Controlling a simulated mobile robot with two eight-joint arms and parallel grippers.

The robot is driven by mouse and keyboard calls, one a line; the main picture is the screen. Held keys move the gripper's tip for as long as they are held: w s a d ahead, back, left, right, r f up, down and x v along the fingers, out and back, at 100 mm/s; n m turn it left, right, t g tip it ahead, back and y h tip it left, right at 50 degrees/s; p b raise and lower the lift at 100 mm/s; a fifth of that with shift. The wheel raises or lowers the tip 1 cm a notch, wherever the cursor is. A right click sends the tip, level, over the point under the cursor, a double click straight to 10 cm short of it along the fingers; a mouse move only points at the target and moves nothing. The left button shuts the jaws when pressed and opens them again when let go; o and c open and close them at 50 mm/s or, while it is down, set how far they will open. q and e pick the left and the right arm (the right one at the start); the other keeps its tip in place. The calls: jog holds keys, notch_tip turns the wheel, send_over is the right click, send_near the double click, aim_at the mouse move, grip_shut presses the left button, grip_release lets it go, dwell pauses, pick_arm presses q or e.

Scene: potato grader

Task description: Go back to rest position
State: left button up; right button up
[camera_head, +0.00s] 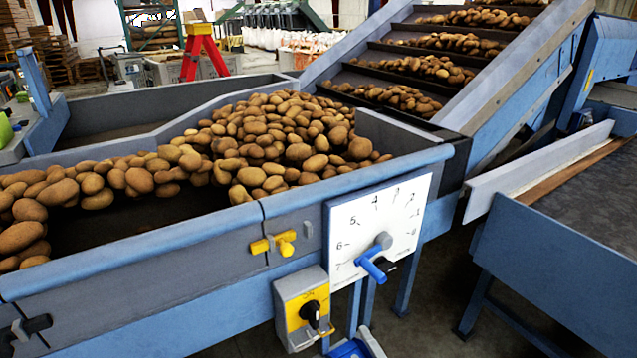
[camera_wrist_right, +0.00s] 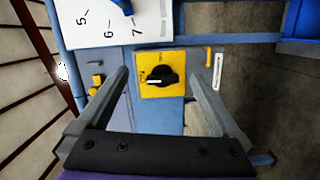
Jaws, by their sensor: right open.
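My right gripper (camera_wrist_right: 157,75) is open and empty in the right wrist view. Its two grey fingers stand apart, on either side of a yellow switch plate with a black rotary knob (camera_wrist_right: 160,77); I see no contact with the knob. In the head view the same knob (camera_head: 310,313) is on a grey box on the front of the blue potato hopper (camera_head: 195,232). A small blue and grey part shows at the bottom edge just right of this box; I cannot tell for sure that it is my gripper. My left gripper is not in view.
A numbered white dial (camera_head: 350,222) with a blue lever (camera_head: 371,267) and a yellow latch (camera_head: 272,243) are on the hopper front. Potatoes (camera_head: 290,135) fill much of the hopper. An inclined conveyor (camera_head: 400,112) rises behind. A blue-framed table (camera_head: 560,260) stands right.

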jog(key=s+d+f+m+g+h, duration=0.1)
jog(key=d+f+m+g+h, duration=0.1)
jog(key=d+m+h, duration=0.3)
jog(key=s+d+f+m+g+h, duration=0.1)
jog(key=s+d+m+g+h, duration=0.15)
jog(key=d+m, duration=0.35)
jog(key=s+a+f+m+g+y, duration=0.1)
jog(key=s+f+m+g, duration=0.3)
jog(key=s, duration=0.3)
jog(key=s+a+f+m+g+y, duration=0.1)
jog(key=s+a+f+m+g, duration=0.1)
jog(key=s+m+g, duration=0.45)
pick_arm(q)
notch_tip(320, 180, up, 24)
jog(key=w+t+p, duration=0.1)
jog(key=p, duration=2)
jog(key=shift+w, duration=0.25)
pick_arm(e)
notch_tip(320, 180, up, 24)
jog(key=n+t, duration=0.1)
jog(key=t, duration=0.2)
jog(key=shift+w+f+t, duration=0.15)
jog(key=shift+w+t, duration=0.1)
jog(key=shift+t, duration=0.15)
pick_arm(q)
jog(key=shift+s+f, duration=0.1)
pick_arm(e)
jog(key=shift+d+h, duration=0.1)
jog(key=shift+h, duration=0.15)
